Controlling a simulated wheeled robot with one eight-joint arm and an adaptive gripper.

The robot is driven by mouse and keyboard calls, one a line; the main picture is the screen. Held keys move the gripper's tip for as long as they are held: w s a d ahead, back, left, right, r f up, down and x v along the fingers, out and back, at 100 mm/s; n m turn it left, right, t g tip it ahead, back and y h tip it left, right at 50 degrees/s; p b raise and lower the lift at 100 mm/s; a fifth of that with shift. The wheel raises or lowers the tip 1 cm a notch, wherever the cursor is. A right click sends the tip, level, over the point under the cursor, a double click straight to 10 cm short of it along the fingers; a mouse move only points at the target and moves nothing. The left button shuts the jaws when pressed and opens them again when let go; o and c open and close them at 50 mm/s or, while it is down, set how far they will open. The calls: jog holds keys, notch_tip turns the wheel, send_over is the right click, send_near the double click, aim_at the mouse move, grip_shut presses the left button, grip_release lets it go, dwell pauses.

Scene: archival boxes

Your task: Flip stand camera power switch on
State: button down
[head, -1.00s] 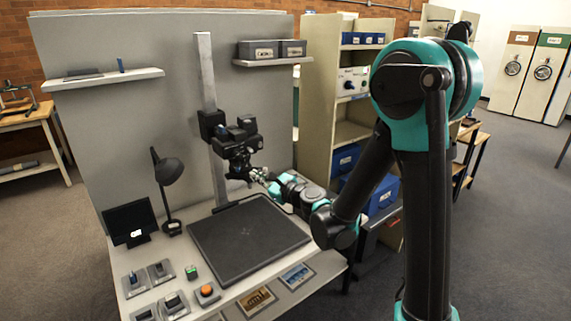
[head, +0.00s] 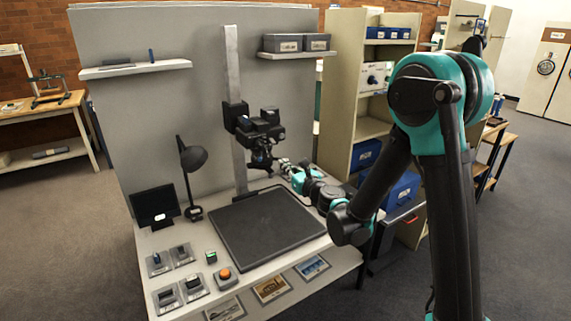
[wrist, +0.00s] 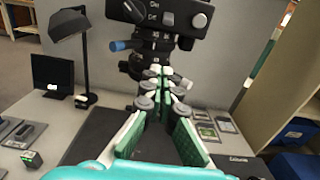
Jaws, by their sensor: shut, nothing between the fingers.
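The black stand camera (head: 265,128) is mounted on a grey upright column (head: 236,110) above a dark baseboard (head: 262,232). In the wrist view the camera body (wrist: 160,20) is close ahead at the top, with small controls, a round dial (wrist: 200,20) and white labels. I cannot tell surely which control is the power switch or its position. A blue-tipped knob (wrist: 118,46) sticks out to the left below. My gripper (head: 286,166) is just below and right of the camera in the head view. Its fingers (wrist: 160,76) are shut and empty, in front of the lower lens part; contact is unclear.
A desk lamp (head: 192,158) and small monitor (head: 154,206) stand left of the baseboard. Several switch boxes and an orange button (head: 225,273) are at the front left. A shelf unit with blue boxes (head: 402,190) stands right, near my arm.

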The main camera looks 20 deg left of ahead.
aim_at(269, 153)
jog(key=x, duration=0.7)
jog(key=shift+w+a+f, duration=0.1)
jog(key=shift+w+a, duration=0.1)
jog(key=shift+a, duration=0.15)
jog(key=shift+s+d+r, duration=0.15)
jog(key=shift+d+r, duration=0.05)
jog(key=shift+r, duration=0.35)
jog(key=shift+s+d+r, duration=0.2)
jog(key=shift+d+r, duration=0.05)
jog(key=shift+r, duration=0.25)
jog(key=shift+s+d+r, duration=0.1)
jog(key=shift+r, duration=0.35)
jog(key=shift+s+d+r, duration=0.1)
jog(key=shift+r, duration=0.3)
